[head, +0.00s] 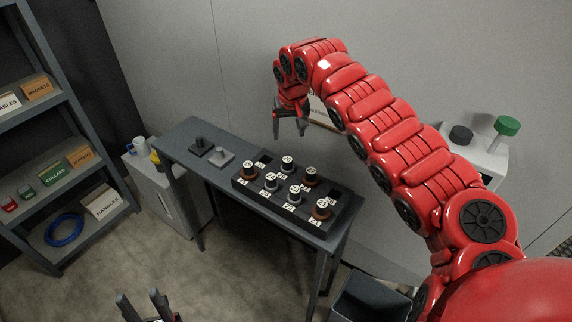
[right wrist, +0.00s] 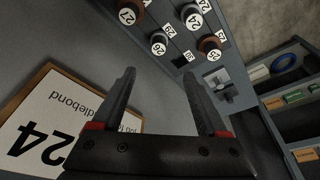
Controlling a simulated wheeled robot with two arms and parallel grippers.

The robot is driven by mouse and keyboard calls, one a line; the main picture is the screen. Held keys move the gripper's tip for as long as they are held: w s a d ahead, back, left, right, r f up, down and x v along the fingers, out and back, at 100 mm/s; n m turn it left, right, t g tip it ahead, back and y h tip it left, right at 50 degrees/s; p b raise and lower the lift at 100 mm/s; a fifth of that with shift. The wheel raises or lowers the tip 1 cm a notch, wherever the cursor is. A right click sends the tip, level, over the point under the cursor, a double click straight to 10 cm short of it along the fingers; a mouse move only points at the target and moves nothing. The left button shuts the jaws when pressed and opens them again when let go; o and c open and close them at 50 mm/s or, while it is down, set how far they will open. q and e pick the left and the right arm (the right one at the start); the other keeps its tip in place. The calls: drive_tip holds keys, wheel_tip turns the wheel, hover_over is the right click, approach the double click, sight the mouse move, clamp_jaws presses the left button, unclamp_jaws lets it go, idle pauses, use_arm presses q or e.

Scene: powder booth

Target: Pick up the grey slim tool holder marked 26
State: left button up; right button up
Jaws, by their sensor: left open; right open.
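Several tool holders stand upright in a dark rack (head: 274,209) on the table. A grey slim holder (head: 287,163) is in the rack's back row; in the right wrist view the same holder (right wrist: 158,45) has a white cap that seems to read 26, though the digits are small. My right gripper (head: 289,134) is open and empty above and behind the rack; in the right wrist view its fingers (right wrist: 160,74) point toward that holder, with a gap between. My left gripper (head: 141,297) is open and empty, low in front of the table.
Other grey and brown holders (head: 321,208) stand close by. The rack's back row has empty slots at both ends. A framed card reading 24 (right wrist: 60,125) is on the wall behind. Shelving (head: 45,150) stands far left.

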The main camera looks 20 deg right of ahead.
wheel_tip(320, 180, down, 3)
drive_tip(key=p, duration=0.2)
hover_over(288, 159)
drive_tip(key=s+a, duration=0.1)
drive_tip(key=s, duration=0.1)
wheel_tip(288, 159, down, 6)
drive_tip(key=shift+p+x, duration=0.4)
drive_tip(key=shift+x, duration=0.5)
drive_tip(key=shift+w+f+p, duration=0.15)
drive_tip(key=shift+f+p, duration=0.25)
drive_tip(key=shift+f, duration=0.05)
drive_tip(key=shift+p+x, duration=0.4)
drive_tip(key=shift+x, duration=0.45)
drive_tip(key=shift+w+d+f, duration=0.15)
drive_tip(key=shift+d+f, duration=0.05)
drive_tip(key=shift+f, duration=0.4)
drive_tip(key=shift+w+f+b, duration=0.2)
drive_tip(key=shift+f+b, duration=0.1)
drive_tip(key=shift+b, duration=0.3)
drive_tip(key=shift+w+d+f, duration=0.1)
drive_tip(key=shift+d+f, duration=0.1)
drive_tip(key=shift+f, duration=0.2)
